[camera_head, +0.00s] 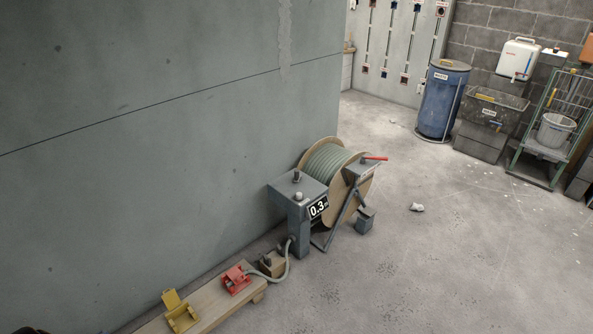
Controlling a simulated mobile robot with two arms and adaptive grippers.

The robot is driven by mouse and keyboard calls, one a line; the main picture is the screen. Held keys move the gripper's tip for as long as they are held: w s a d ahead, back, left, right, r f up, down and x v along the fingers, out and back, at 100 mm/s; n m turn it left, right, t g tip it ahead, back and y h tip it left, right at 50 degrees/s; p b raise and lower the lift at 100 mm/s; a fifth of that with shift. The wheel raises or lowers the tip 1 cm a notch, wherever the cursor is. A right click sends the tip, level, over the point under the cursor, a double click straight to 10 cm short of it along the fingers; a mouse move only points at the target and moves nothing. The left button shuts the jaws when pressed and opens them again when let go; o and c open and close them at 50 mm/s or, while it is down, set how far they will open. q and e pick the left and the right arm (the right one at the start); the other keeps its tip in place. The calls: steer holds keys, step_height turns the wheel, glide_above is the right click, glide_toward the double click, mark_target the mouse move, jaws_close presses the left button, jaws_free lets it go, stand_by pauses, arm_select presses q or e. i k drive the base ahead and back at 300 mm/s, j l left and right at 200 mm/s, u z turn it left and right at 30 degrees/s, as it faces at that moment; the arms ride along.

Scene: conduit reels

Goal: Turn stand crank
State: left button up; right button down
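A reel stand (333,238) stands on the floor by the grey wall, holding a wooden reel (332,143) wound with grey-green conduit (330,162). A red handle (375,158) sticks out to the right at the top of the stand's right side; it looks like the crank. A grey box post (299,223) with a small display reading 0.3 (318,208) stands in front of the reel and hides part of it. Neither of my grippers is in view.
A low wooden bench (215,305) at the lower left carries a red pedal (236,279) and a yellow pedal (180,312). A blue waste bin (441,100) and a green trolley (545,150) stand at the back right. The floor right of the reel is mostly clear, with a small crumpled scrap (417,207).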

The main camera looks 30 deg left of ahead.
mark_target(298, 175)
steer(key=i+j, duration=0.25)
steer(key=i, duration=0.15)
steer(key=i+j, duration=0.2)
steer(key=i, duration=0.2)
steer(key=i+j, duration=0.25)
steer(key=i, duration=0.2)
steer(key=u, duration=0.05)
